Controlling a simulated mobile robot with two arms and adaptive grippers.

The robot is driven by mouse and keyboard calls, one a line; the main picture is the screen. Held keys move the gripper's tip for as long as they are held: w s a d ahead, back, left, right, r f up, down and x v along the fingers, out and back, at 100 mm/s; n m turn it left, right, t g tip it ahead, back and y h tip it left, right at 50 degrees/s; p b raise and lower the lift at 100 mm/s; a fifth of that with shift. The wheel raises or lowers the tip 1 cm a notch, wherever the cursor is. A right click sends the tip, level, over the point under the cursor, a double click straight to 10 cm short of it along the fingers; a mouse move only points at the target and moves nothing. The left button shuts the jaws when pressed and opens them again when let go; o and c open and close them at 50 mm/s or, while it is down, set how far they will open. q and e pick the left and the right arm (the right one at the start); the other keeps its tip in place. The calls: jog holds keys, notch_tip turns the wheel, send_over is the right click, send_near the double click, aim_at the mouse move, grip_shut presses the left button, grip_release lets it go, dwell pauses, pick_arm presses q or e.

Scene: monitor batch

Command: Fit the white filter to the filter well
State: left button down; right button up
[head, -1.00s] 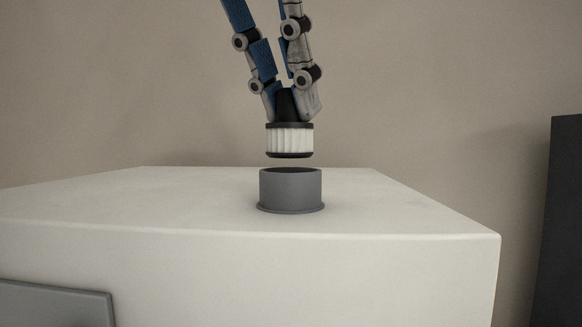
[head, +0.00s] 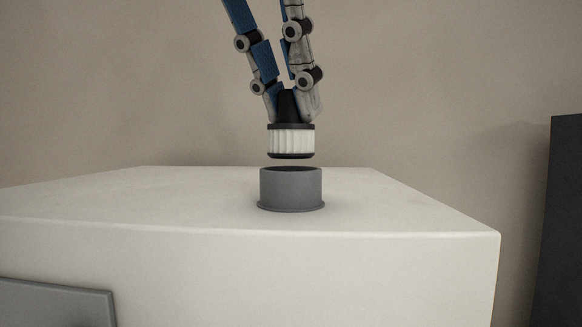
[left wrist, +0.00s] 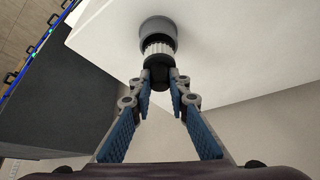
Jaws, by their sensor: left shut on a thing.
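The white filter (head: 291,142) is a pleated white cylinder with black end rings and a black knob on top. My left gripper (head: 287,106) is shut on the knob and holds the filter upright, a small gap above the filter well. The filter well (head: 291,190) is a grey open-topped ring with a flange, standing on a white box-shaped surface. In the left wrist view, the fingers (left wrist: 159,88) grip the black knob, and the white filter (left wrist: 158,49) overlaps the grey well (left wrist: 158,30) beyond it. My right gripper is not in view.
The white surface (head: 130,205) is clear around the well. A grey panel (head: 55,303) is at its front lower left. A dark upright thing (head: 560,220) stands at the right edge. A plain wall is behind.

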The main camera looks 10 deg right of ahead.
aim_at(284, 121)
pick_arm(q)
jog(key=shift+f+b, duration=0.5)
jog(key=shift+f, duration=0.2)
jog(key=shift+f+b, duration=0.85)
jog(key=shift+f, duration=0.45)
dwell(0.4)
jog(key=c, duration=1.8)
grip_release()
jog(key=shift+o, duration=0.2)
jog(key=shift+v, duration=0.9)
jog(key=shift+s+a+r, duration=0.25)
jog(key=shift+s+r, duration=0.05)
jog(key=shift+r, duration=0.3)
jog(key=s+a, duration=0.7)
jog(key=s, duration=0.2)
jog(key=shift+s+a, duration=0.15)
jog(key=shift+a, duration=0.15)
